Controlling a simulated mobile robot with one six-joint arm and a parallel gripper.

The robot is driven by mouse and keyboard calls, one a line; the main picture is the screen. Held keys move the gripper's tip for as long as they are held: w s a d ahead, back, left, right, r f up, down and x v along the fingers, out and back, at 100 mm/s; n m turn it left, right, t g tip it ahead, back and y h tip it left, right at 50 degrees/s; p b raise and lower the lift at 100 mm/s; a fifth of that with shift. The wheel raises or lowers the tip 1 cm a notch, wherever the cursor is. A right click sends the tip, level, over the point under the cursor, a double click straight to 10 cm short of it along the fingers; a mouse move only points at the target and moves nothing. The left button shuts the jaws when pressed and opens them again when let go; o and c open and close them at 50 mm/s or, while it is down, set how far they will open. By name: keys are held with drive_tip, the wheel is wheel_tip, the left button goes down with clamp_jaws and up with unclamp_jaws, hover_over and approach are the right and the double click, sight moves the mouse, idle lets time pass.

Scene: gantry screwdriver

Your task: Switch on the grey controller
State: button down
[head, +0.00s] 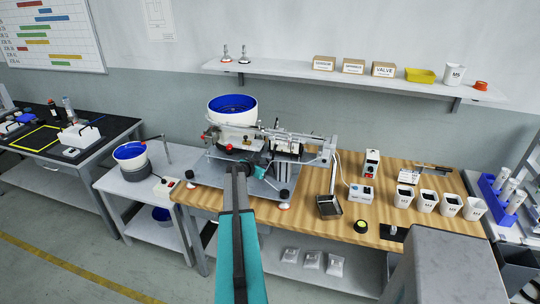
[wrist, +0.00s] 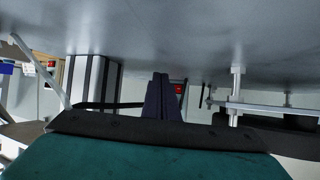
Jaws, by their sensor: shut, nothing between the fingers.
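A light grey box with red and dark buttons (head: 361,192) sits on the wooden bench, right of the feeder machine. A taller pale box with a red part (head: 372,162) stands behind it. I cannot tell for sure which is the grey controller. My gripper (head: 262,166) is at the front of the feeder machine, left of both boxes and apart from them. In the wrist view my gripper's dark fingers (wrist: 160,84) are together with nothing between them. A small red part (wrist: 180,89) shows just beyond them.
The feeder machine (head: 230,138) with its blue-lined bowl fills the bench's left part. In the wrist view a grey plate (wrist: 200,35) spans the top.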

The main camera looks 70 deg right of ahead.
sight(269, 160)
drive_tip(key=shift+w+d+f+b, duration=0.15)
drive_tip(key=shift+d+b, duration=0.4)
drive_tip(key=shift+d, duration=0.4)
drive_tip(key=shift+w+d+r+b, duration=0.1)
drive_tip(key=shift+w+d+b, duration=0.1)
drive_tip(key=shift+d+b, duration=0.6)
drive_tip(key=shift+w+d+f+b, duration=0.15)
drive_tip(key=shift+d+b, duration=0.15)
drive_tip(key=shift+d, duration=0.85)
drive_tip(key=shift+w+d+r+p, duration=0.1)
drive_tip(key=shift+d+r+p, duration=0.25)
drive_tip(key=shift+d+p, duration=0.15)
drive_tip(key=shift+w+d+f+p, duration=0.1)
drive_tip(key=shift+w+d+p, duration=0.1)
drive_tip(key=shift+d+p, duration=0.65)
drive_tip(key=shift+w+d+p, duration=0.1)
drive_tip(key=shift+d+p, duration=0.4)
drive_tip(key=shift+p, duration=0.55)
drive_tip(key=shift+d+r+p, duration=0.2)
drive_tip(key=shift+d+p, duration=0.2)
drive_tip(key=shift+p, duration=0.15)
idle(0.5)
drive_tip(key=shift+a+p, duration=0.25)
drive_tip(key=shift+p, duration=0.25)
